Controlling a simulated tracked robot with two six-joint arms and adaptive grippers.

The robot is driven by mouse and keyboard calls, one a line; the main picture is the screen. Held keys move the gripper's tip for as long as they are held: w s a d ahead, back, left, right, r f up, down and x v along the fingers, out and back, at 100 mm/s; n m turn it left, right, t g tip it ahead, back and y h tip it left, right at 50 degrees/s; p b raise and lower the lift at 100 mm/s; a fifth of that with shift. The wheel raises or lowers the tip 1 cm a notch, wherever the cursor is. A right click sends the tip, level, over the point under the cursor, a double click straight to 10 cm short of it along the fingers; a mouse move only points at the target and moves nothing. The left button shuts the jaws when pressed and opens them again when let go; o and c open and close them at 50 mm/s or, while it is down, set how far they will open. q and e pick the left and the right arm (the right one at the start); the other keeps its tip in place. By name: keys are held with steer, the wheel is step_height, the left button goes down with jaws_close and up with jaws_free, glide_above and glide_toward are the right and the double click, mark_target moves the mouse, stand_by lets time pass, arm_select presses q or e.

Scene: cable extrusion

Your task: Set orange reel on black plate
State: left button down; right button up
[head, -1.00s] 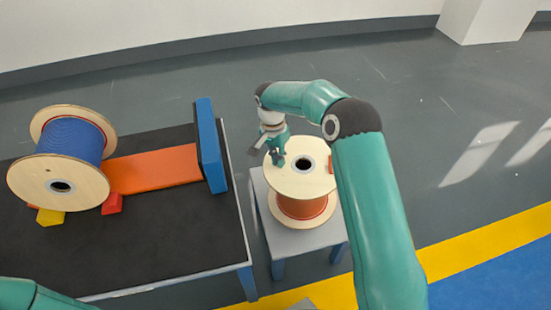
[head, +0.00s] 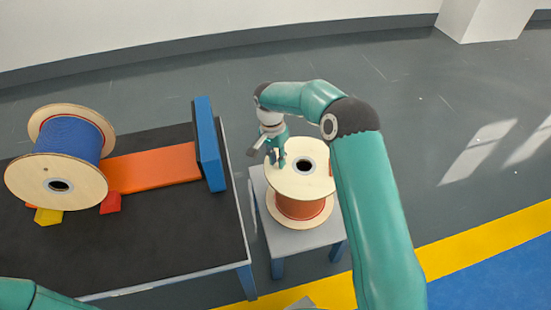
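The orange reel (head: 300,208), with pale wooden flanges, stands upright on a small grey table right of centre. A dark hole shows in the middle of its top flange. My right gripper (head: 267,154) is at the far left edge of that flange, its fingers apart. I cannot tell whether a finger touches the flange. The black plate (head: 160,245) appears to be the dark top of the larger table at left. My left arm shows only at the lower left corner; its gripper is out of view.
A blue reel (head: 70,138) lies on its side on the black top, with yellow (head: 48,216) and red (head: 110,203) wedges by it. An orange strip (head: 155,167) leads to an upright blue board (head: 209,145). The front of the black top is clear.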

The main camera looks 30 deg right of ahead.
step_height(320, 180, up, 11)
steer(key=w+p, duration=0.1)
steer(key=p, duration=0.7)
steer(key=shift+a, duration=0.35)
steer(key=shift+f, duration=0.1)
